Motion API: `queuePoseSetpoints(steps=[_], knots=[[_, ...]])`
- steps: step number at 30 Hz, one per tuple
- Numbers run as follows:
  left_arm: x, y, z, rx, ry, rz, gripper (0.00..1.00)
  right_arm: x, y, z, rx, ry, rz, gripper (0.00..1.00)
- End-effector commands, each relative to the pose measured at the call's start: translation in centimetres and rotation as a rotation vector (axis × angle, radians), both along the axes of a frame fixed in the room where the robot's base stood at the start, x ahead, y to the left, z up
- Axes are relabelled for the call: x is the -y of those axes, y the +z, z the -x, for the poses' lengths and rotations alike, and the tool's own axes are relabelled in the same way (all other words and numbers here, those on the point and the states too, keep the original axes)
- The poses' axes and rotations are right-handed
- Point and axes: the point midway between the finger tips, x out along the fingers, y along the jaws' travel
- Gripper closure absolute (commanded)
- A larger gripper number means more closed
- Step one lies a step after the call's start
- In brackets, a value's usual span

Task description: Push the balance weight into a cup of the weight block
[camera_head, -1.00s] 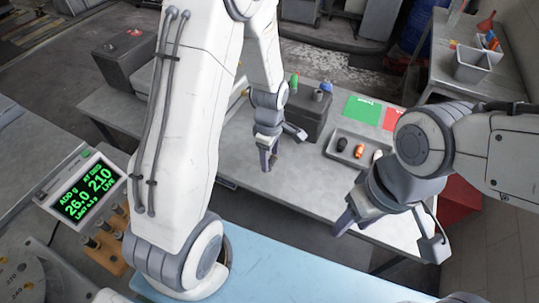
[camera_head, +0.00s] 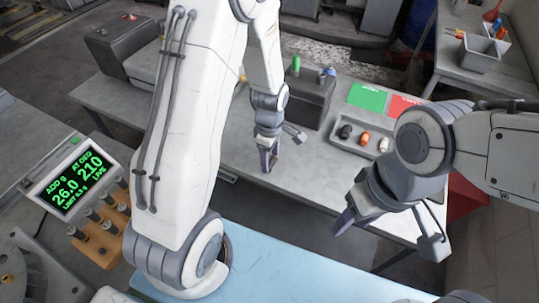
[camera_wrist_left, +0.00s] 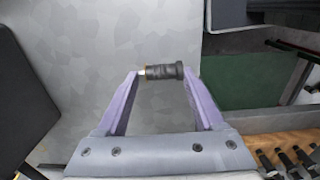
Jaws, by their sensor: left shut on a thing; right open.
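My left gripper (camera_head: 268,163) is over the grey table in the head view, pointing down. In the left wrist view its fingers (camera_wrist_left: 160,78) are closed on the ends of a small dark cylinder with a brass-coloured end, which looks like the balance weight (camera_wrist_left: 165,71). A wooden block with several dark pegs (camera_head: 101,236) stands by the readout at the left; it also shows at the lower right of the wrist view (camera_wrist_left: 290,142). I cannot tell whether it is the weight block. My right gripper (camera_head: 385,212) is open and empty at the right.
A dark box (camera_head: 306,100) with green and blue-topped things stands on the grey table (camera_head: 225,140). A tray (camera_head: 347,146) holds black, orange and white items beside green and red mats. The readout (camera_head: 72,184) shows 26.0 and 210. A pale blue surface (camera_head: 290,270) lies in front.

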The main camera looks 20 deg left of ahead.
Motion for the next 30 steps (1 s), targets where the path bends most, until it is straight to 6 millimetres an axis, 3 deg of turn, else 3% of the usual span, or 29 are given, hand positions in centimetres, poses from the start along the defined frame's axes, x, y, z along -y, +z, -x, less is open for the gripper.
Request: queuePoseSetpoints(steps=[6,7,9,20,30], knots=[[0.0,0.0,0.0,0.0,0.0,0.0,0.89,0.0,0.0,0.0,0.0,0.0,0.0,0.5],[0.0,0.0,0.0,0.0,0.0,0.0,0.23,0.0,0.0,0.0,0.0,0.0,0.0,0.5],[0.0,0.0,0.0,0.0,0.0,0.0,0.0,0.0,0.0,0.0,0.0,0.0,0.0,0.5],[0.0,0.9,-0.1,0.002,0.0,0.0,0.0,0.0,0.0,0.0,0.0,0.0,0.0,0.5],[0.0,7.3,-0.1,0.006,0.0,0.0,0.0,0.0,-0.2,0.0,0.0,0.0,0.0,0.5]])
